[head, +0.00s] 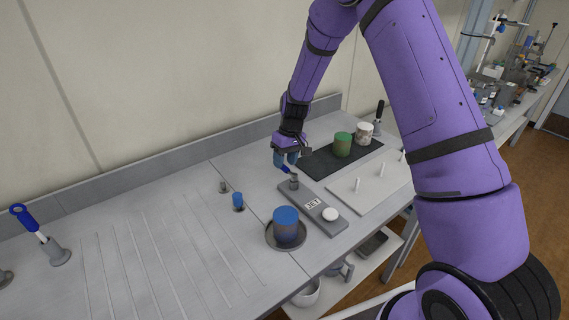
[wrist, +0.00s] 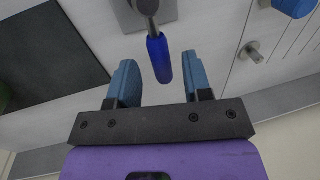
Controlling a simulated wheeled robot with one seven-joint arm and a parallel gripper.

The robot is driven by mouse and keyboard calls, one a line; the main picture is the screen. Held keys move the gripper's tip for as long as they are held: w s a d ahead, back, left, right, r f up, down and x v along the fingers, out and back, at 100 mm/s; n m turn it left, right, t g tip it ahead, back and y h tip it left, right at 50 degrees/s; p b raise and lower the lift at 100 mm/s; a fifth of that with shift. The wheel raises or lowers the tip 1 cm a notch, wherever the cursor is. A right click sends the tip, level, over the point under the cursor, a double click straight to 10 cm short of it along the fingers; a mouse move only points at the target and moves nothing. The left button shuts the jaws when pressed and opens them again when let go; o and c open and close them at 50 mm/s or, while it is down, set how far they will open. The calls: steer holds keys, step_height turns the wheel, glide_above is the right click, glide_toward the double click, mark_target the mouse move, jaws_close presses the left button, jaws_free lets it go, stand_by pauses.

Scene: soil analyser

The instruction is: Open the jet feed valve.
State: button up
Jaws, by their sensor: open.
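The jet feed valve stands on the far end of a grey plate marked JET (head: 313,204). Its blue lever handle (wrist: 158,60) runs from a metal stem (wrist: 146,6), and the valve body (head: 294,182) shows in the head view. My gripper (wrist: 160,72) is open, with its blue fingers on either side of the handle's free end in the wrist view. A gap shows between each finger and the handle. In the head view my gripper (head: 288,158) hangs just above and behind the valve. I cannot tell the exact height difference.
A white round button (head: 329,214) sits on the plate's near end. A blue cup (head: 286,224) stands in a round dish to the left. A dark mat (head: 318,165) with green and pale cups and a white pegged board (head: 378,187) lie right. Another blue-handled lever (head: 32,229) is far left.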

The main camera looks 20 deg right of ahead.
steer(key=shift+s+a+f, duration=0.1)
steer(key=shift+a+f, duration=0.05)
steer(key=shift+f, duration=0.55)
jaws_close()
